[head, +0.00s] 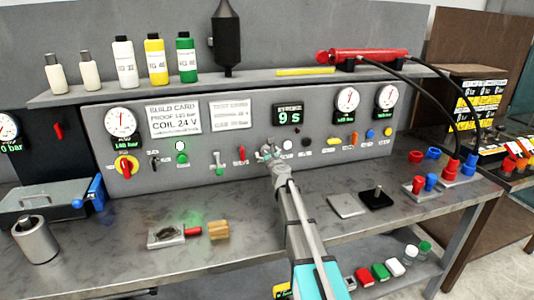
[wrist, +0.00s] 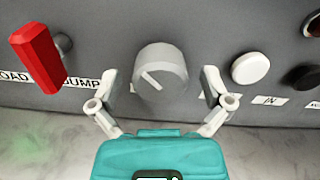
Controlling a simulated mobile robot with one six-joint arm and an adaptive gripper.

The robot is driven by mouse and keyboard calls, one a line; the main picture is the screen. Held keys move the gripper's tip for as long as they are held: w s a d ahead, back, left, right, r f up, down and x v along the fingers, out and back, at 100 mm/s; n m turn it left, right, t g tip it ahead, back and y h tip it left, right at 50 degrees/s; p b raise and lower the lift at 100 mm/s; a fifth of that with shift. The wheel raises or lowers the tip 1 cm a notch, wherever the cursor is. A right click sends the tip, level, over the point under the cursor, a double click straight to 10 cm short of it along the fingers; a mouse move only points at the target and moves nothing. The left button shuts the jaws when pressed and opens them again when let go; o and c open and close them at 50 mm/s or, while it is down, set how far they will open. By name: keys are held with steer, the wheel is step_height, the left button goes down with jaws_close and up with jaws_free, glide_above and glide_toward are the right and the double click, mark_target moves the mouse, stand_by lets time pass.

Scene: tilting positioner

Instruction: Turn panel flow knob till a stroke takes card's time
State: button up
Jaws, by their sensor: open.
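The flow knob (wrist: 160,75) is a round grey knob with a pale pointer line on the panel. In the wrist view the line slants from upper left to lower right. My gripper (wrist: 160,92) is open, with one finger on each side of the knob; I cannot tell whether either finger touches it. In the head view my gripper (head: 268,153) is at the panel and hides most of the knob. The panel display (head: 289,116) reads 9 s. The build card (head: 173,118) on the panel reads proof pressure in bar and coil 24 V; its smaller print is unclear.
A red lever (wrist: 38,58) stands out left of the knob, close to my left finger. A white button (wrist: 250,68) marked IN is to the right, with a black button (wrist: 306,77) beyond. A red cylinder (head: 368,55) lies on the shelf above. A valve part (head: 166,236) sits on the bench.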

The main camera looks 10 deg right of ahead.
steer(key=c, duration=1.1)
steer(key=shift+n, duration=0.5)
steer(key=n, duration=1.2)
steer(key=o, duration=1.1)
